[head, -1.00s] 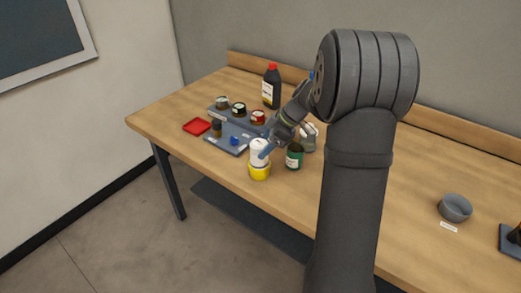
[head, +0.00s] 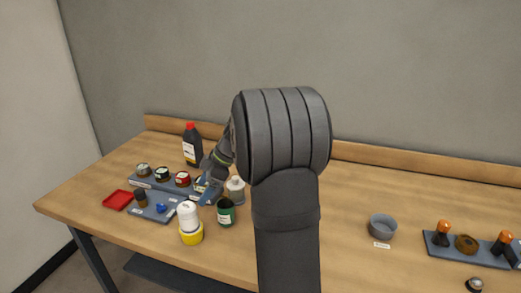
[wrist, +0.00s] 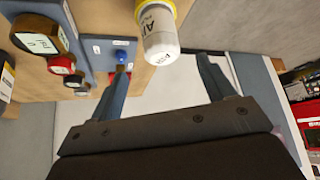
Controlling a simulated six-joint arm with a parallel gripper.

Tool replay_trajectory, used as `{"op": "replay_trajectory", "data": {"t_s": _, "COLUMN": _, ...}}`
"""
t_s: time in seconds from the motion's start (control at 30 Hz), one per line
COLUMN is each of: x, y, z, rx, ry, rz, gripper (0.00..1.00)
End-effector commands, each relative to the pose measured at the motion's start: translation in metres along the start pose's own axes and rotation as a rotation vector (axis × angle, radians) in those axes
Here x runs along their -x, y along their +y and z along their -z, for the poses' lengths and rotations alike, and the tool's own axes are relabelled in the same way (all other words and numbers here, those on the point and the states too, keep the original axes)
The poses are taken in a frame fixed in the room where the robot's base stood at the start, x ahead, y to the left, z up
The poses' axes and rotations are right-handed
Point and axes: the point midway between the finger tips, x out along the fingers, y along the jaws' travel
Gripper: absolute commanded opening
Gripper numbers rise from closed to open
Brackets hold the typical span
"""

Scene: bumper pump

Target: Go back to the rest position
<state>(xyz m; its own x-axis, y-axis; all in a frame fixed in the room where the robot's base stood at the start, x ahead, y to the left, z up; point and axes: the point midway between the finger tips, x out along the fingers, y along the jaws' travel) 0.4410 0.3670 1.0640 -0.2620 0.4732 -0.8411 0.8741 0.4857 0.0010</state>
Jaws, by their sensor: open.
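My gripper (head: 207,193) is above the bench, up and to the right of the white bottle, partly overlapped by my arm. In the wrist view my gripper (wrist: 166,72) has its two fingers wide apart, with nothing held between them. A rest position is not marked in view.
A green tin (head: 226,213) and a grey pump-like container (head: 236,190) stand close to my gripper. A blue-grey tray (head: 172,213) with jars, a red tray (head: 117,200) and a dark red-capped bottle (head: 192,145) are left.

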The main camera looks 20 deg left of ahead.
Motion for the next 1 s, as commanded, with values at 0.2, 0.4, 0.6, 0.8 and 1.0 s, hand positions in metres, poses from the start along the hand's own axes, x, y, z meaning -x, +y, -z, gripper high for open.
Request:
{"op": "replay_trajectory", "data": {"t_s": 0.2, "x": -0.037, "y": -0.001, "z": 0.000, "rx": 0.000, "ry": 0.000, "rz": 0.005, "gripper": 0.75}}
{"op": "replay_trajectory", "data": {"t_s": 0.4, "x": -0.077, "y": -0.001, "z": 0.000, "rx": -0.001, "ry": 0.000, "rz": 0.005, "gripper": 0.75}}
{"op": "replay_trajectory", "data": {"t_s": 0.6, "x": -0.116, "y": -0.001, "z": -0.001, "rx": 0.000, "ry": -0.001, "rz": 0.004, "gripper": 0.75}}
{"op": "replay_trajectory", "data": {"t_s": 0.8, "x": -0.092, "y": 0.000, "z": 0.014, "rx": 0.002, "ry": 0.000, "rz": -0.002, "gripper": 0.75}}
{"op": "replay_trajectory", "data": {"t_s": 1.0, "x": -0.081, "y": 0.000, "z": 0.021, "rx": 0.000, "ry": 0.000, "rz": 0.000, "gripper": 0.75}}
